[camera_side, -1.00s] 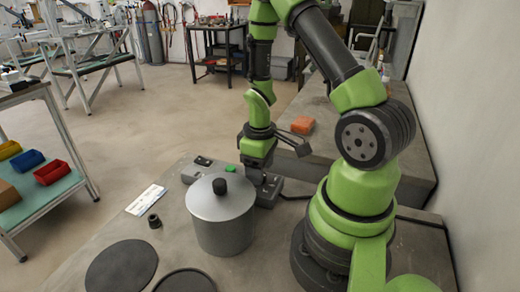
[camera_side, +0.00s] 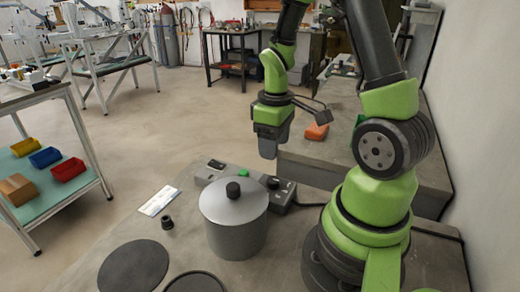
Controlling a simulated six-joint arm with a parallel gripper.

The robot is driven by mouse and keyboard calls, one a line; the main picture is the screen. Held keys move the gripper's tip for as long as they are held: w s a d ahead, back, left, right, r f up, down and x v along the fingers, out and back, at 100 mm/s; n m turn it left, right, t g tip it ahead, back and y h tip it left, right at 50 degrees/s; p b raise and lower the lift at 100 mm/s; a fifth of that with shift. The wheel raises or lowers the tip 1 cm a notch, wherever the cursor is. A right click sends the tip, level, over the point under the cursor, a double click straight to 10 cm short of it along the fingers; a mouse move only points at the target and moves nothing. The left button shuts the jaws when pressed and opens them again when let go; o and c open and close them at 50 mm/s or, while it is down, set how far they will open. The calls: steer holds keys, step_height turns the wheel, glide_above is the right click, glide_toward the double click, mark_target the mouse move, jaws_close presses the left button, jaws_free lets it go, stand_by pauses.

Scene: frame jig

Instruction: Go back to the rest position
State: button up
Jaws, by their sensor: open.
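My gripper (camera_side: 268,148) hangs pointing down in the air, above and behind the dark grey box with a knob (camera_side: 281,192). It is apart from everything on the bench, and nothing shows held in it. The gap between its fingers is hard to make out from this side. The grey metal pot (camera_side: 235,225) stands upright with its lid on, in front of my gripper. The lid's black knob (camera_side: 233,190) is on top.
A dark disc (camera_side: 134,267) and a dark ring (camera_side: 195,282) lie at the front of the bench. A small black cylinder (camera_side: 167,222), a white card (camera_side: 159,201) and a grey box with a green button (camera_side: 225,174) are near the pot. An orange block (camera_side: 316,131) sits on the platform behind.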

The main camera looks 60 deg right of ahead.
steer(key=s+a+r+m+t+y, duration=0.1)
steer(key=s+a+r+m+t, duration=0.1)
steer(key=a+r, duration=0.5)
steer(key=s+a+r+m+t+y, duration=0.1)
steer(key=s+a+r+m+t, duration=0.1)
steer(key=s+a+r+t, duration=0.2)
steer(key=a+r+t, duration=0.1)
steer(key=a+r, duration=0.2)
steer(key=r, duration=0.3)
steer(key=shift+a+r, duration=0.15)
steer(key=shift+r, duration=0.05)
